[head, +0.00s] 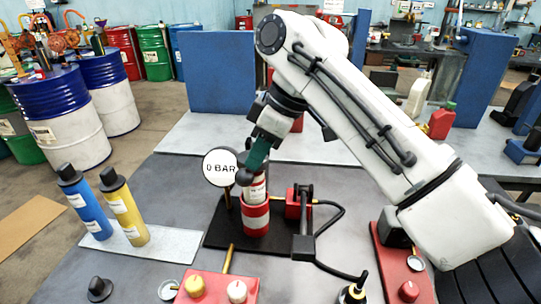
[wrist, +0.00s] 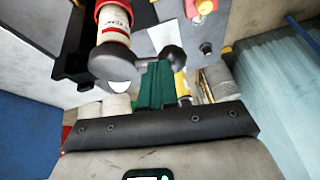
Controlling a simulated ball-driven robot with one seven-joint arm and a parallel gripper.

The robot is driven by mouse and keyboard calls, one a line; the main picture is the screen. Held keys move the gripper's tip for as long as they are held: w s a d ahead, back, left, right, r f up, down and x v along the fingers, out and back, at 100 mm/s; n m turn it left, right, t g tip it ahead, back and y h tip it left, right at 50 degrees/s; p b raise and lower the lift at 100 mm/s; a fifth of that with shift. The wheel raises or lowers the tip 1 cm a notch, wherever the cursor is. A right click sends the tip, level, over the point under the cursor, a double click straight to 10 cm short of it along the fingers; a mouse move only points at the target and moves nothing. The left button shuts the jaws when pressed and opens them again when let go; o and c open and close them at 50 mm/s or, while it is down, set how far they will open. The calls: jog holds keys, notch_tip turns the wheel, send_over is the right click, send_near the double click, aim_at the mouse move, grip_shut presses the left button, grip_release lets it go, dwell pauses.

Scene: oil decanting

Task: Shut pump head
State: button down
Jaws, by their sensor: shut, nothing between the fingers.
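A red-and-white cartridge (head: 256,190) stands upright in a red holder (head: 255,222) on a black base plate. A dark grey round head (wrist: 112,62) with an arm ending in a ball knob (wrist: 173,57) is at the cartridge's top end in the wrist view. The knob also shows beside the cartridge top in the head view (head: 244,178). My gripper (head: 255,165) has green fingers, shut and empty, pointing down right at the knob and cartridge top. In the wrist view, its fingers (wrist: 155,82) are close to the knob's arm; I cannot tell whether they touch. My fingers partly hide the cartridge top.
A gauge reading 0 BAR (head: 220,167) stands left of the cartridge. A red block with a black hose (head: 298,205) stands to its right. Blue (head: 88,205) and yellow (head: 128,212) cartridges stand on a pale plate at left. A red panel (head: 215,288) is in front.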

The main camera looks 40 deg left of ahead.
jog(key=shift+s+d+f+t+y, duration=0.15)
jog(key=shift+s+f+t+y, duration=0.1)
jog(key=shift+f, duration=0.45)
jog(key=shift+s+d+f+t+y, duration=0.15)
jog(key=shift+s+f+t, duration=0.1)
jog(key=shift+f, duration=0.4)
jog(key=shift+f, duration=0.1)
